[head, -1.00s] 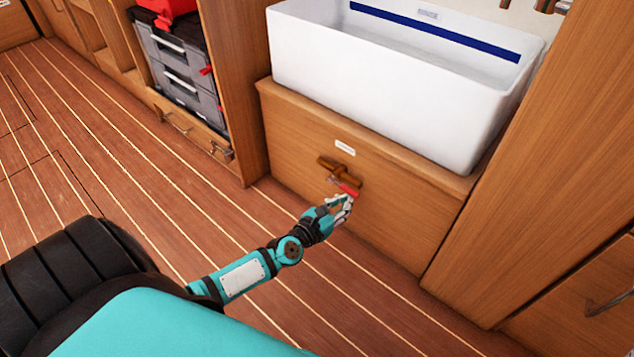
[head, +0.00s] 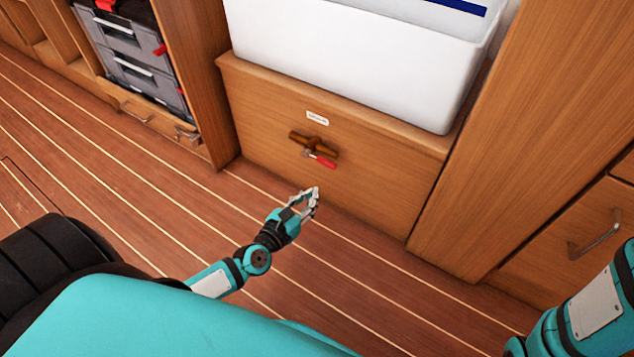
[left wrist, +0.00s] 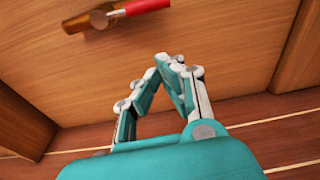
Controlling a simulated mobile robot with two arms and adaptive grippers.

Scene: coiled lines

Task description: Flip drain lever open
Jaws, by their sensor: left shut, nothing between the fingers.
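The drain lever (head: 324,161) has a red handle and sits on a brass-brown valve fitting (head: 313,144) on the wooden cabinet front. In the head view the handle points right and slightly down. In the left wrist view the red lever (left wrist: 146,7) lies across the top edge, partly cut off. My left gripper (head: 315,191) is below the lever, apart from it. In the left wrist view its fingertips (left wrist: 170,60) meet, with nothing between them. My right gripper is out of view; only part of my right arm shows at the lower right.
A white tub (head: 350,70) stands on the cabinet (head: 380,190) above the valve, with a small label (head: 317,118) between. Grey tool cases (head: 140,65) fill a shelf at the left. A drawer handle (head: 597,235) is at the right. Wooden floor is clear before the cabinet.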

